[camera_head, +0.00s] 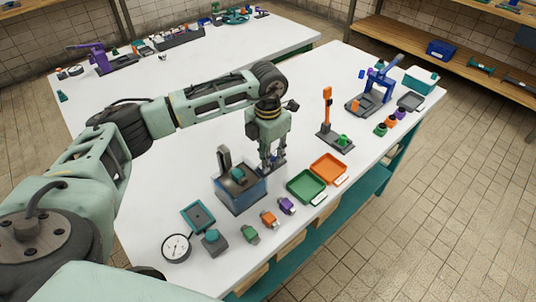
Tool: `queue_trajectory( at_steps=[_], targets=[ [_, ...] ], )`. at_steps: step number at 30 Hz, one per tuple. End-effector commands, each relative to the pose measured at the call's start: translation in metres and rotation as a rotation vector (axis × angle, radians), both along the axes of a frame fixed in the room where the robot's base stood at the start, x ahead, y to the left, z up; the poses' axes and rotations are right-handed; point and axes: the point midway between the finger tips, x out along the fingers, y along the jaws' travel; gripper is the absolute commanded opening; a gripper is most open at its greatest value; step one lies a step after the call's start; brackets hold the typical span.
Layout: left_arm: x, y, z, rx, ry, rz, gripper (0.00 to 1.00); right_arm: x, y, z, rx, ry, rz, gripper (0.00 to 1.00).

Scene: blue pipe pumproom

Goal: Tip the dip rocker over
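A blue box-shaped tank (240,197) stands on the white bench, with a grey upright bracket (225,160) at its back left and a small teal piece (239,174) at its top. It looks like the dip rocker's station, but I cannot make out the rocker's shape or tilt for certain. My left gripper (269,164) points down just right of the tank, its fingertips low beside a small dark blue part (279,161). The fingers partly hide that part. I cannot tell whether they touch it or how far apart they are. My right gripper is out of view.
A green tray (306,186) and an orange tray (329,168) lie right of the tank. Small green, orange and purple pieces (269,219) and a round gauge (176,248) sit in front. An orange-topped post (327,103) and a blue press (375,92) stand farther right.

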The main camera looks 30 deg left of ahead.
Motion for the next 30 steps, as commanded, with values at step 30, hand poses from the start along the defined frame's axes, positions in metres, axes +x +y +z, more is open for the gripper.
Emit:
queue_trajectory(
  at_steps=[30],
  targets=[
    [0.0002,-0.0002,0.0006,0.000,-0.001,0.001,0.00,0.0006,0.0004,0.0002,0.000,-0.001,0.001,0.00]
  ],
)
